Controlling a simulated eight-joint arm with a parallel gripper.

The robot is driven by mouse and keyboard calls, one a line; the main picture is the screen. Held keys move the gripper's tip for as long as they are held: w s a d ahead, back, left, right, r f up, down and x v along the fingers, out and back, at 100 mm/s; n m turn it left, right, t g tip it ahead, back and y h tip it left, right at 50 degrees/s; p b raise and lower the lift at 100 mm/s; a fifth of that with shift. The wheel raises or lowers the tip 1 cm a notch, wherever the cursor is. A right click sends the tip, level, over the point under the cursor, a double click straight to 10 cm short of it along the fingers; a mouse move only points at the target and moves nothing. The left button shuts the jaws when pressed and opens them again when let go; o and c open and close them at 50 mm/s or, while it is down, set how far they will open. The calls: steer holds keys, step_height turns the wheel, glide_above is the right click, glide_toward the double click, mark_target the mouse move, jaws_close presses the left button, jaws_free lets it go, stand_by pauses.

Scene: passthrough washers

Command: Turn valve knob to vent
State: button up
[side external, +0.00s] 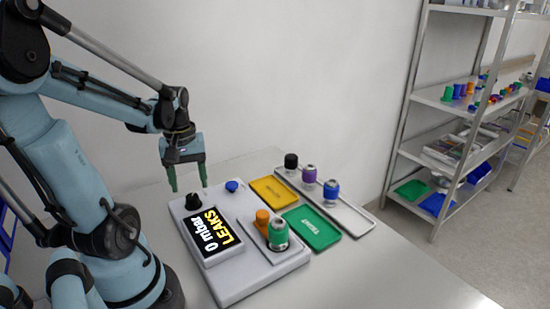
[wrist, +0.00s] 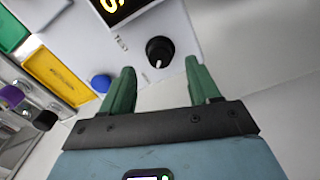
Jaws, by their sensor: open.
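The valve knob (side external: 193,202) is a black round knob on the white test device (side external: 250,285), at its back left corner in the side view. In the wrist view the black knob (wrist: 159,50) shows a white pointer mark near its lower edge. My gripper (side external: 188,190) has green fingers and is open and empty, above the device near the knob. In the wrist view my gripper's fingers (wrist: 160,85) are spread, with the knob beyond the gap between them. The display (side external: 211,236) reads "0 mbar LEAKS".
A blue button (side external: 232,186) stands right of the knob. An orange part (side external: 262,217) and a green-collared metal part (side external: 278,233) stand on the device. A yellow tray (side external: 275,191), a green tray (side external: 311,228) and a grey tray (side external: 350,213) with several parts lie to the right.

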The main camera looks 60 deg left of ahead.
mark_target(192, 196)
step_height(192, 196, up, 8)
steer(key=shift+r, duration=0.15)
stand_by(0.4)
steer(key=w+d+f+m+t, duration=0.1)
steer(key=w+d+m+t, duration=0.2)
steer(key=w+d+m, duration=0.2)
steer(key=w+d+f+m+t, duration=0.2)
steer(key=w+d+m+t, duration=0.2)
steer(key=d+m, duration=0.5)
steer(key=w+d, duration=0.2)
steer(key=d, duration=0.3)
steer(key=shift+d+m, duration=0.15)
steer(key=shift+m, duration=0.15)
